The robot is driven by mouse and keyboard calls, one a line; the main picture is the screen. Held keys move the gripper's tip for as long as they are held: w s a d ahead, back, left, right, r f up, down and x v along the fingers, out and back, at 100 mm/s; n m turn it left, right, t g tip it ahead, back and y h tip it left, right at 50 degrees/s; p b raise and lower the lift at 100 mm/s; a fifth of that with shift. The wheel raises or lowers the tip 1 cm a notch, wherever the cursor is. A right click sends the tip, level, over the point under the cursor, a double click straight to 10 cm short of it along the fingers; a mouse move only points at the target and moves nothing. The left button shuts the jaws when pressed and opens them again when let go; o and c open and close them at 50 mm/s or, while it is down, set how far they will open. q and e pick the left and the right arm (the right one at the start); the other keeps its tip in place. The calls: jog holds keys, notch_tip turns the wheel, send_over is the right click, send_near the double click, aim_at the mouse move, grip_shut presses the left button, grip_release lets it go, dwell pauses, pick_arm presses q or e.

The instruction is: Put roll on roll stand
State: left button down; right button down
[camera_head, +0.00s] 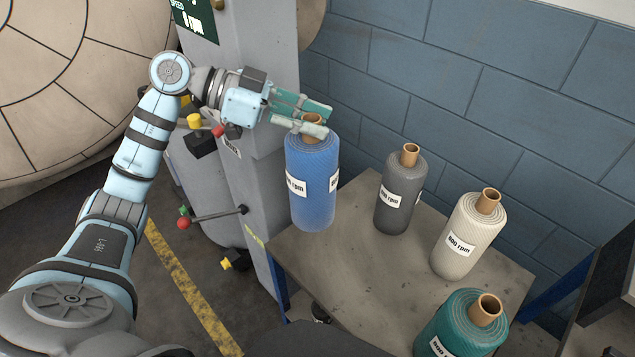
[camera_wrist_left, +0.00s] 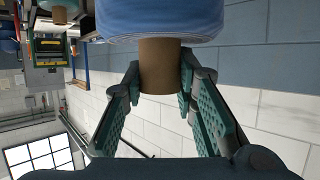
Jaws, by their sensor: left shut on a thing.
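The blue roll (camera_head: 311,195) has a white "rpm" label and a brown core sticking out of its top. My left gripper (camera_head: 303,117) is shut on this core from the left, with the roll hanging upright below the fingers. In the left wrist view both fingers press on the brown core (camera_wrist_left: 160,68), with the blue roll (camera_wrist_left: 160,18) at the top edge. The roll appears over the back left edge of a grey table (camera_head: 400,290); I cannot tell whether its base touches it. No separate roll stand is clearly identifiable. My right gripper is not in view.
A grey roll (camera_head: 398,195), a cream roll (camera_head: 464,240) and a green roll (camera_head: 465,325) stand upright along the table's right side. A grey machine (camera_head: 255,185) with a red-knobbed lever (camera_head: 213,216) is at left. A blue block wall (camera_head: 480,90) is behind.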

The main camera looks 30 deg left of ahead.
aim_at(312, 174)
pick_arm(q)
notch_tip(312, 174, down, 12)
jog(key=b, duration=0.2)
jog(key=shift+b, duration=0.4)
jog(key=c, duration=1.3)
grip_release()
jog(key=shift+f, duration=0.1)
jog(key=v, duration=1.2)
jog(key=shift+r, duration=0.2)
jog(key=shift+f, duration=0.1)
